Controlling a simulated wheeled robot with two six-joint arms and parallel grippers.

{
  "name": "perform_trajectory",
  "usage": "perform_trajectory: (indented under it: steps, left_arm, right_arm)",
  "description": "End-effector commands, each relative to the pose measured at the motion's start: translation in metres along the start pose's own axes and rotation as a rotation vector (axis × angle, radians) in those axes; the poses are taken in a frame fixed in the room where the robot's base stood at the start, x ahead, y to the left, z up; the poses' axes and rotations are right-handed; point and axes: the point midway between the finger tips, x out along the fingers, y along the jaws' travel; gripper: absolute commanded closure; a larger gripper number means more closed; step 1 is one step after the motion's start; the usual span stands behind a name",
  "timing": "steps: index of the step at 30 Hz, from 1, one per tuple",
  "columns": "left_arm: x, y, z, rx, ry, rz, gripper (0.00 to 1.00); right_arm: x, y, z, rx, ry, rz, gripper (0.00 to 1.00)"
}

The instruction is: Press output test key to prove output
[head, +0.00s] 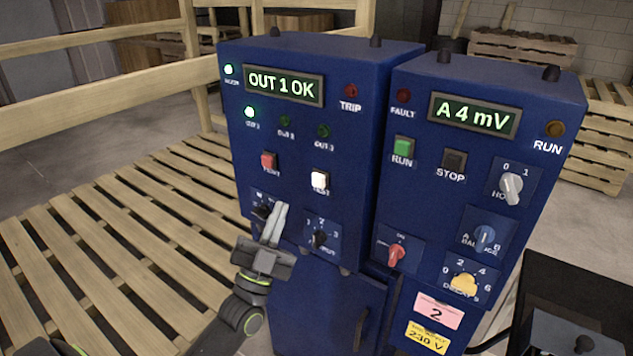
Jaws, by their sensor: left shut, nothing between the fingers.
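The left blue control box (306,120) has a lit display (284,86) reading "OUT 1 OK". Its white key (320,180) has a label that looks like "TEST". A red key (268,162) sits to the left, its label hard to read. The output 1 lamp (249,112) glows green; the output 2 lamp (284,121) and output 3 lamp (323,131) are dark. A black selector knob (319,238) is below the white key. My left gripper (280,208) is shut and empty, below and left of the white key, partly covering another dark knob (262,211). My right gripper is out of view.
A wooden slatted deck (120,240) and rail (110,85) lie at left.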

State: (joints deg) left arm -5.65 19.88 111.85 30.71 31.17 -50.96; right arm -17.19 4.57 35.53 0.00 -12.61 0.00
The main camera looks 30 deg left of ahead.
Motion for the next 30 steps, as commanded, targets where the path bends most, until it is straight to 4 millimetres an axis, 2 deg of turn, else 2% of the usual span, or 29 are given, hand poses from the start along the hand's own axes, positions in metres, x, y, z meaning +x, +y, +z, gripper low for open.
perform_trajectory:
  steps: [14,21,30]
  left_arm:
    - [0.040,0.032,0.032,-0.001,0.002,-0.001,1.00]
    - [0.056,0.042,0.041,-0.001,-0.001,-0.001,1.00]
    - [0.059,0.043,0.043,-0.001,-0.001,0.000,1.00]
  right_arm:
    - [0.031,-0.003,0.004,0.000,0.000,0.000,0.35]
    - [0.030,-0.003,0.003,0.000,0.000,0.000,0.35]
    - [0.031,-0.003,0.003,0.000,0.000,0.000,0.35]
